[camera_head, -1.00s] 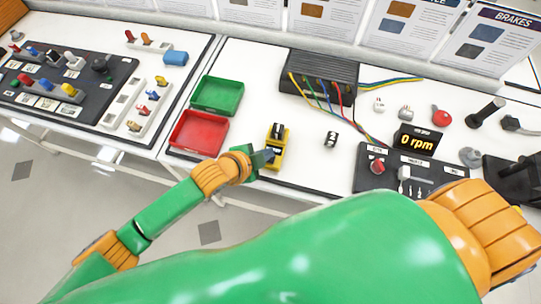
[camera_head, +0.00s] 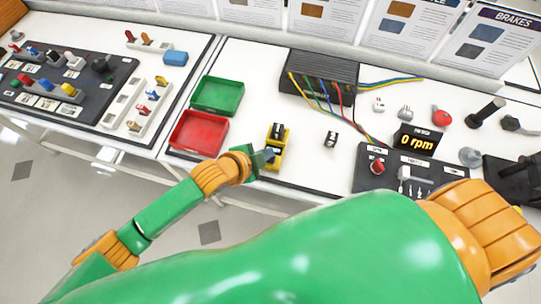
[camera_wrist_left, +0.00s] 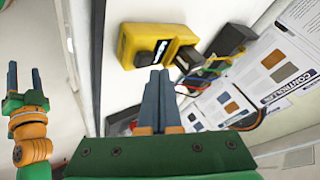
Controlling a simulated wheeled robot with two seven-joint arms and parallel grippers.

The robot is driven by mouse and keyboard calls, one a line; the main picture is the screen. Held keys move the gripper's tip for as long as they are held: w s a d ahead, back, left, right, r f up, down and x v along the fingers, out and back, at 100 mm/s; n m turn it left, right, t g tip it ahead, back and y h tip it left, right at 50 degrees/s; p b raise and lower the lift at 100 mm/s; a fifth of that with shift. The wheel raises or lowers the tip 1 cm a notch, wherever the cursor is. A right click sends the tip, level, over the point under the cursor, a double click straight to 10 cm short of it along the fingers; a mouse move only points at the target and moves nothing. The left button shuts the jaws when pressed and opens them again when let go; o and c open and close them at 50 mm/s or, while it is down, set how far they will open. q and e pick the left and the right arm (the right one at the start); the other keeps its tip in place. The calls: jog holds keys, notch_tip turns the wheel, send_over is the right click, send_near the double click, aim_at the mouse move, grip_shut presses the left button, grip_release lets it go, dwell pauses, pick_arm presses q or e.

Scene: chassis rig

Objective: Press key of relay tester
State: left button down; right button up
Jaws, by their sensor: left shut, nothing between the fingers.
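The yellow relay tester (camera_head: 274,161) with black parts on top stands near the front edge of the white table. In the left wrist view the tester (camera_wrist_left: 130,42) is just beyond my fingertips, with a dark square part (camera_wrist_left: 144,58) and a small dark display on its face. My left gripper (camera_head: 268,155) is shut and empty, its tips at the tester's left side in the head view. In the left wrist view its fingers (camera_wrist_left: 161,74) lie together beside the dark parts. I cannot tell whether they touch. My right gripper (camera_wrist_left: 24,76) shows there with its fingers apart.
A red tray (camera_head: 199,133) and a green tray (camera_head: 217,95) stand left of the tester. A small black-and-white part (camera_head: 331,139) lies to its right. A black box (camera_head: 320,72) with coloured wires is behind. A control panel (camera_head: 412,176) stands further right.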

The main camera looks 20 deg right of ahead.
pick_arm(q)
jog(key=shift+f, duration=0.4)
jog(key=shift+f+b, duration=0.5)
dwell(0.6)
dwell(0.3)
jog(key=shift+r+p, duration=0.9)
jog(key=shift+p, duration=0.15)
notch_tip(320, 180, up, 5)
jog(key=p, duration=0.5)
jog(key=shift+r+p, duration=0.15)
jog(key=shift+p, duration=0.15)
